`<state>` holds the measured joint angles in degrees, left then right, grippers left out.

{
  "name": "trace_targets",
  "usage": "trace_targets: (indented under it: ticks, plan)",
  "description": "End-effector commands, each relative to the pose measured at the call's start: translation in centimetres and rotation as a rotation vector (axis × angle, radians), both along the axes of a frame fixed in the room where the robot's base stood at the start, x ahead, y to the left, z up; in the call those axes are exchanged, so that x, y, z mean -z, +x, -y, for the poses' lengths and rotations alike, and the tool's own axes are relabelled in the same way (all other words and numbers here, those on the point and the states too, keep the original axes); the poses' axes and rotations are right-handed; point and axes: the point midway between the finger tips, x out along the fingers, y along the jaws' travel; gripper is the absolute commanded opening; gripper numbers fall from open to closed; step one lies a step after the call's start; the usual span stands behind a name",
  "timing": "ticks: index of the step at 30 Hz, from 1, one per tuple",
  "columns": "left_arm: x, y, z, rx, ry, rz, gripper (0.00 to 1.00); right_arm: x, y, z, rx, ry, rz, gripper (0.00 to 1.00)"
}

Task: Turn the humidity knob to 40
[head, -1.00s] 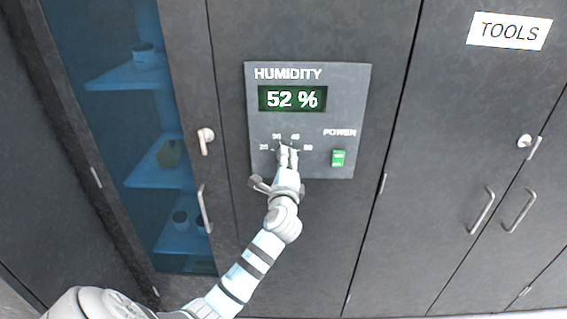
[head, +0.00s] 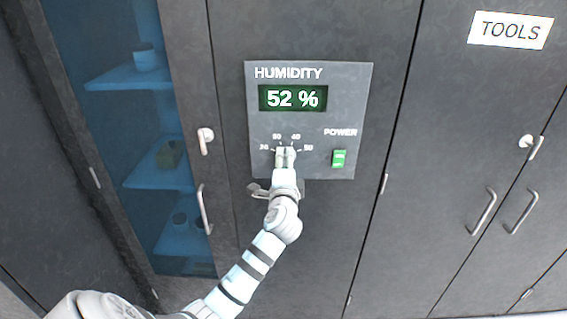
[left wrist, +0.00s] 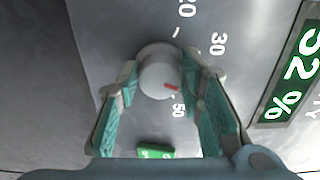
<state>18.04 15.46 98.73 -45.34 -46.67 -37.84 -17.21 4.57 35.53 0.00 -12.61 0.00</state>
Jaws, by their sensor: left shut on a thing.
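The humidity knob (left wrist: 156,74) is a round pale knob with a red pointer mark, seen in the left wrist view. The mark points right and slightly down, toward the stretch between 30 and 50. The 40 label is hidden there by a finger, but shows in the head view. My left gripper (head: 286,154) is at the dial on the humidity panel (head: 347,100), its fingers on either side of the knob and shut on it. In the head view the fingers cover the knob. The green display (head: 292,98) reads 52 %. My right gripper is not in view.
A green power switch (head: 338,158) sits on the panel just right of the dial. A glass-fronted cabinet (head: 150,95) stands at the left. Grey cabinet doors with handles (head: 482,211) and a TOOLS sign (head: 510,30) are at the right.

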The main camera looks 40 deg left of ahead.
Motion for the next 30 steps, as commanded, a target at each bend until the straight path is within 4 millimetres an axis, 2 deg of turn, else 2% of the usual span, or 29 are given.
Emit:
trace_targets:
  ticks: [2, 3, 6, 7, 15, 19, 30]
  plan:
    - [-0.1, 0.1, 0.1, 0.003, 0.000, 0.004, 0.06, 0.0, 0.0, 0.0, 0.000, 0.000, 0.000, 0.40]
    - [-0.1, 0.1, 0.1, 0.003, 0.000, 0.004, 0.36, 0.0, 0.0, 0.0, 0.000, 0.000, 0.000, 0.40]
    - [-0.2, 0.1, 0.1, 0.003, 0.001, 0.003, 0.52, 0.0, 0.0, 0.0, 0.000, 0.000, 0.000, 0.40]
    - [-0.2, 0.1, 0.1, 0.003, 0.001, 0.003, 0.54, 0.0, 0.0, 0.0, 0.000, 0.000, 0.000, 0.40]
    - [-0.1, -0.1, 0.0, 0.000, 0.003, 0.002, 0.54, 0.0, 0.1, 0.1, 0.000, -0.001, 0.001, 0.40]
    - [0.0, -1.0, 0.8, 0.002, 0.002, 0.002, 0.54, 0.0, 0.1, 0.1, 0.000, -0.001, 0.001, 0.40]
    - [0.1, -8.2, 6.6, 0.003, -0.002, 0.000, 0.54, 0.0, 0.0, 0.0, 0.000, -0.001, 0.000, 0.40]
